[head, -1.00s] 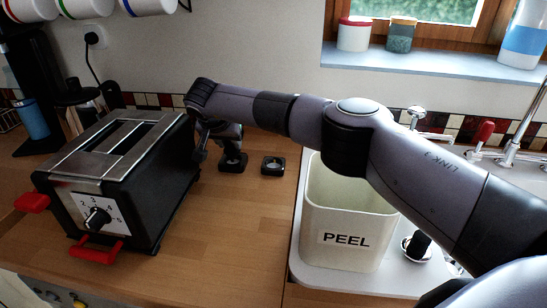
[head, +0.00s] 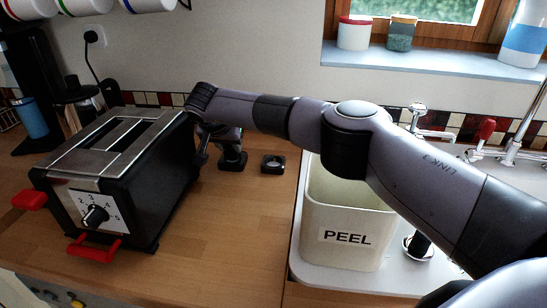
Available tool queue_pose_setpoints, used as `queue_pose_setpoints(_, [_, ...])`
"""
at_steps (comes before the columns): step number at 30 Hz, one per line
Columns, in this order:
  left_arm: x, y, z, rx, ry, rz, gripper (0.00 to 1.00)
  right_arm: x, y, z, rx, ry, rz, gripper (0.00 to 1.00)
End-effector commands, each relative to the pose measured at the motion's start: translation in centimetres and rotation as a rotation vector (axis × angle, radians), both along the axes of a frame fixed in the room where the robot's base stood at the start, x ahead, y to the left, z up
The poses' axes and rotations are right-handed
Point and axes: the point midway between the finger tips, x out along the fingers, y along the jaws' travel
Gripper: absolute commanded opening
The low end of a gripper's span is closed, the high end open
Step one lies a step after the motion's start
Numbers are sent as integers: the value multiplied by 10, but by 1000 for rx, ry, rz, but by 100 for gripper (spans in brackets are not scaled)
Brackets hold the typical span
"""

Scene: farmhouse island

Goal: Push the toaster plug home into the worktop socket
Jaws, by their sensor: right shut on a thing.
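The black and chrome toaster (head: 118,170) stands on the wooden worktop at the left, with red levers and a numbered dial. Two small black square sockets sit on the worktop behind it and to its right. My right gripper (head: 228,146) points down over the left socket (head: 232,165), just right of the toaster's back end, and is shut on a dark plug. The plug is small and mostly hidden by the gripper and arm; I cannot tell how deep it sits in the socket. The right socket (head: 272,164) is empty. My left gripper is not in view.
A cream bin marked PEEL (head: 345,225) stands right of the worktop, below my right arm, beside the sink and tap (head: 425,125). A cafetiere (head: 80,100) and a wall plug (head: 91,38) are behind the toaster. The worktop's front middle (head: 220,235) is clear.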

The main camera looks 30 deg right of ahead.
Motion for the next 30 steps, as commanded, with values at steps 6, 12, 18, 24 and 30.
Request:
queue_pose_setpoints(6, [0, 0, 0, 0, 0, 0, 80, 0, 0, 0, 0, 0, 0, 0])
queue_pose_setpoints(12, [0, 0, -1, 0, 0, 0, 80, 0, 0, -2, 0, 0, 0, 0])
queue_pose_setpoints(18, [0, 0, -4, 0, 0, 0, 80, 0, 0, -6, 0, 0, 0, 0])
queue_pose_setpoints(24, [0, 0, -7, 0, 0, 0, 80, -1, 0, -12, 0, 2, 0, 0])
queue_pose_setpoints(30, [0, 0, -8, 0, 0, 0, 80, -1, 0, -15, 1, 5, 0, 50])
